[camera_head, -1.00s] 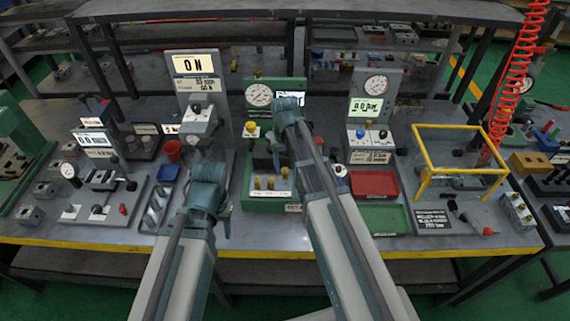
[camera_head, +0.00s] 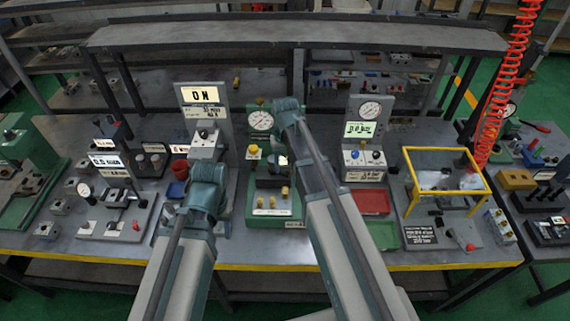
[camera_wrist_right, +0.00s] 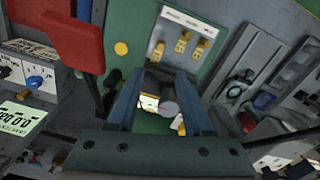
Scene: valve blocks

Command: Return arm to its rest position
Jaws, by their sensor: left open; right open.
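My left arm comes in from the lower left in the head view, with its teal wrist and gripper (camera_head: 208,190) above the front of the bench; its jaws are mostly hidden by the wrist. My right arm reaches up to the middle, its wrist end in front of the green test stand (camera_head: 270,205); the jaws are hidden there. In the right wrist view my right gripper (camera_wrist_right: 160,88) is open, its two blue-grey fingers apart. A small grey and yellow item (camera_wrist_right: 165,106) shows between them, apparently beyond the fingers; I see nothing held.
A yellow frame (camera_head: 445,192) stands at the right. A red tray (camera_head: 371,201) and a green tray (camera_head: 384,236) lie beside my right arm. A gauge stand (camera_head: 364,135) and an "ON" display post (camera_head: 203,97) rise behind. A red coiled hose (camera_head: 500,90) hangs at the right.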

